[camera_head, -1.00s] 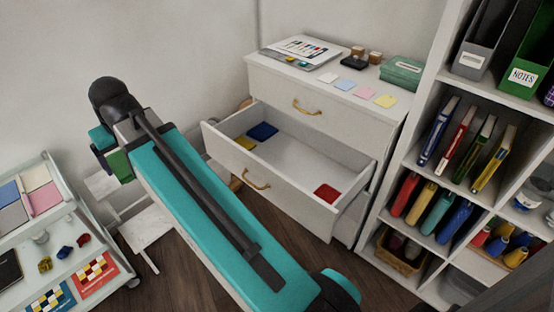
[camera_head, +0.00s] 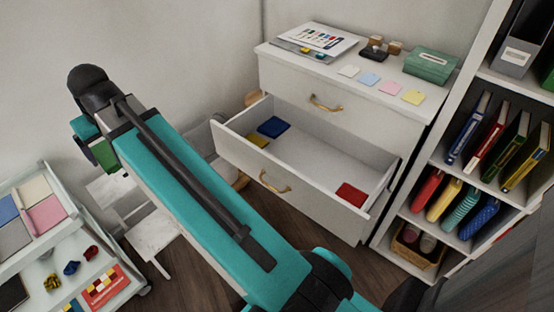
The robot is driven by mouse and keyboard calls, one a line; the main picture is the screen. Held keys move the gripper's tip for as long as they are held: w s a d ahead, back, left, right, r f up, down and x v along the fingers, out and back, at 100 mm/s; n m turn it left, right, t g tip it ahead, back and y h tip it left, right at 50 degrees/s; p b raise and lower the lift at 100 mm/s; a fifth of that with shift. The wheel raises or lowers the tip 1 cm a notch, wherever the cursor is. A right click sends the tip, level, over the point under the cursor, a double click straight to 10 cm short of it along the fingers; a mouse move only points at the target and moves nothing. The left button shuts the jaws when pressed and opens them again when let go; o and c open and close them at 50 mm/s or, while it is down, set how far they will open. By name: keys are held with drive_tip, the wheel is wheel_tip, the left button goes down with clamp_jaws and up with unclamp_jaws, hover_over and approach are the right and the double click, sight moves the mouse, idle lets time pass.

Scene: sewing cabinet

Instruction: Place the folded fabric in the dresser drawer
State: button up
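The dresser (camera_head: 345,92) stands against the back wall with its middle drawer (camera_head: 236,153) pulled out. Inside that drawer lie a blue folded fabric (camera_head: 273,127) and a yellow one (camera_head: 257,141) at the left, and a red one (camera_head: 351,194) at the right. The drawer's middle floor is bare. My gripper is not visible.
A white cart (camera_head: 70,212) with colored squares and small items stands at the left. A shelf unit (camera_head: 446,148) with books and fabric rolls stands close to the dresser's right. The dresser top holds paper squares, a green box (camera_head: 430,65) and a printed sheet (camera_head: 317,41).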

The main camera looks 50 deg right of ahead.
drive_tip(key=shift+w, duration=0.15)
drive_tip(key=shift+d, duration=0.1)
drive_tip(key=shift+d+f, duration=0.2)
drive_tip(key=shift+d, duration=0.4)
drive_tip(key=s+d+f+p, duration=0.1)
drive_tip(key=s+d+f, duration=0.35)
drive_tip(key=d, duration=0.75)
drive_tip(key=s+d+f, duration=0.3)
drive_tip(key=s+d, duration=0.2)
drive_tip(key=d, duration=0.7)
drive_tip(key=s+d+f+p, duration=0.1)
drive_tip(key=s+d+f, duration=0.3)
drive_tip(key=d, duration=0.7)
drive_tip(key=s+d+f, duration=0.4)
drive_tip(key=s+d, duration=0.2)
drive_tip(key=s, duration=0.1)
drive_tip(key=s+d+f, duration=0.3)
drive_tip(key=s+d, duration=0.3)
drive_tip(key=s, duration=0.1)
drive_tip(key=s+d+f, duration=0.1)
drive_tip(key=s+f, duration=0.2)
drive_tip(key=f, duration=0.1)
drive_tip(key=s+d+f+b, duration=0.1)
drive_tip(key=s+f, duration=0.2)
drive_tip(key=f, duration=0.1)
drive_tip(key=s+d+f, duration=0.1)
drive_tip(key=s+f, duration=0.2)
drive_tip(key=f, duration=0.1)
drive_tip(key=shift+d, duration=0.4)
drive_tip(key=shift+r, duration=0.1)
